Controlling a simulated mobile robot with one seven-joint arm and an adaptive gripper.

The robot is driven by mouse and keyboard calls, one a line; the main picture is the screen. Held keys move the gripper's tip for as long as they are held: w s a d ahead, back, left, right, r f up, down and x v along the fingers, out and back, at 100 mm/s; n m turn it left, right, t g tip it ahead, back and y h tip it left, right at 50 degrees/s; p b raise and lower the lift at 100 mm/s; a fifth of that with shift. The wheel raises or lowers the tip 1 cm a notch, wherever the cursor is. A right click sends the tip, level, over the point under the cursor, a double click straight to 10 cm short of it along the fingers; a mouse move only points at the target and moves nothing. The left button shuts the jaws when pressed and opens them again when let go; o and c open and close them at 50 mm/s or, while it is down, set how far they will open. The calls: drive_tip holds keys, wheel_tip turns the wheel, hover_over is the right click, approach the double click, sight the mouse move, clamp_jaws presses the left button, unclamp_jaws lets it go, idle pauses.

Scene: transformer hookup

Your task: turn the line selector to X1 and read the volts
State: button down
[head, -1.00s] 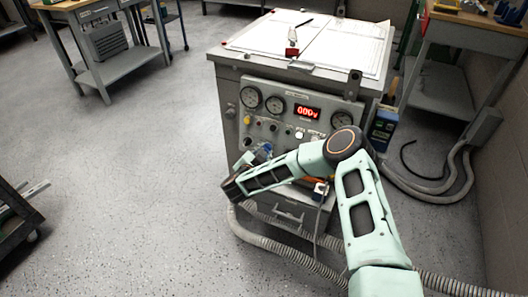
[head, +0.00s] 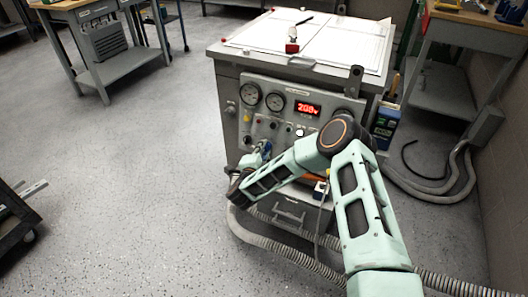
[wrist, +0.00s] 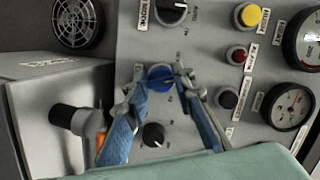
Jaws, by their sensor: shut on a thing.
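A grey transformer cabinet (head: 335,120) stands in the middle of the head view. Its red digital display (head: 307,109) is lit and reads 200 or 208 V; the last digit is too small to be sure of. A blue selector knob (wrist: 159,79) sits on the panel in the wrist view, with small unreadable marks around it. My gripper (wrist: 161,74) is shut on this knob, one finger on each side. In the head view my gripper (head: 264,151) is at the panel's lower left, and my arm hides part of the lower panel.
Black knobs (wrist: 155,134) sit below and above the blue one. A yellow button (wrist: 248,15), a red button (wrist: 237,55) and round dial gauges (wrist: 288,106) lie to the right. A protruding box (wrist: 55,105) stands to the left. Hoses (head: 290,252) run along the floor.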

drive_tip(key=shift+a, duration=0.1)
idle(0.3)
drive_tip(key=c, duration=1.6)
unclamp_jaws()
drive_tip(key=v, duration=1.2)
drive_tip(key=shift+a, duration=0.1)
